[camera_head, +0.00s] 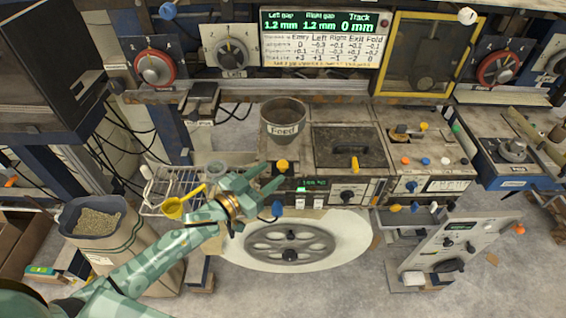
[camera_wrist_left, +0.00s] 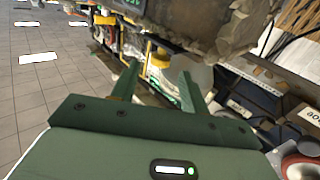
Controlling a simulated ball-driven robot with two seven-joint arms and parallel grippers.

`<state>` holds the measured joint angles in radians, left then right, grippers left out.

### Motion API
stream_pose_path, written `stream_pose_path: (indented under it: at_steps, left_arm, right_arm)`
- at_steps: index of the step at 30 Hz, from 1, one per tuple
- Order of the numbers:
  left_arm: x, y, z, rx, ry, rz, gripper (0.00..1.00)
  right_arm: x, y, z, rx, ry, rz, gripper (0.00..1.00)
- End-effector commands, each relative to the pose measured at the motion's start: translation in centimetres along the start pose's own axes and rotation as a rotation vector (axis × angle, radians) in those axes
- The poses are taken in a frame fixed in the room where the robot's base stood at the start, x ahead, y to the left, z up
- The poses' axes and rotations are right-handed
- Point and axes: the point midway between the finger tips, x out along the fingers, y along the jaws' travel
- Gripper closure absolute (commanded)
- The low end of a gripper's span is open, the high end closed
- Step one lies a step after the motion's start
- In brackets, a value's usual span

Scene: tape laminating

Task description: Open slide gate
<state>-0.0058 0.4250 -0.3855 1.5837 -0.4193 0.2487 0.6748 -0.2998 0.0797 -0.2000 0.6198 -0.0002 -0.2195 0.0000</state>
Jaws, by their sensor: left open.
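A grey bucket-shaped hopper marked "Feed" (camera_head: 284,122) stands on the machine bench, left of centre. A yellow knob (camera_head: 282,164) sticks out of the bench front just below it. I cannot tell for certain which part is the slide gate. My left gripper (camera_head: 273,178) is open and empty, its fingers pointing at the bench front close to this knob. In the left wrist view my two green fingers (camera_wrist_left: 156,85) are spread apart, with a yellow part (camera_wrist_left: 160,54) beyond and between their tips, seemingly not touched. My right gripper is not in view.
A dark lidded box with a yellow handle (camera_head: 355,163) sits right of the hopper. A wire rack with a yellow scoop (camera_head: 173,207) and a bin of grains (camera_head: 97,222) stand left. A control stand (camera_head: 450,248) is at right.

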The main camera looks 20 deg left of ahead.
Motion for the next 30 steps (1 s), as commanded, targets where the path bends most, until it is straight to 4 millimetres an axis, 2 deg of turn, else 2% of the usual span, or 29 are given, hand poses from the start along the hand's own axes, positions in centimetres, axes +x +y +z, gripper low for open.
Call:
stream_pose_path:
  at_steps: [3,9,20,25,30]
  left_arm:
    - [2.6,0.0,-0.1,0.001,0.002,0.000,0.55]
    - [5.2,0.0,0.0,0.002,0.000,0.000,0.55]
    - [5.8,0.0,0.0,0.001,-0.001,0.001,0.55]
    - [5.8,0.0,0.0,0.001,-0.001,0.001,0.99]
    - [5.4,0.5,0.0,-0.001,-0.002,0.001,1.00]
  right_arm:
    - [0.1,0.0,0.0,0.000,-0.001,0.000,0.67]
    - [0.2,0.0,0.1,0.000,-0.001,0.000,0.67]
    - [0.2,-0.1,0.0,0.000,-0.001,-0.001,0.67]
    - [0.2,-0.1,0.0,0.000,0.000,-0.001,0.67]
    - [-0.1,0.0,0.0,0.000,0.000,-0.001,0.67]
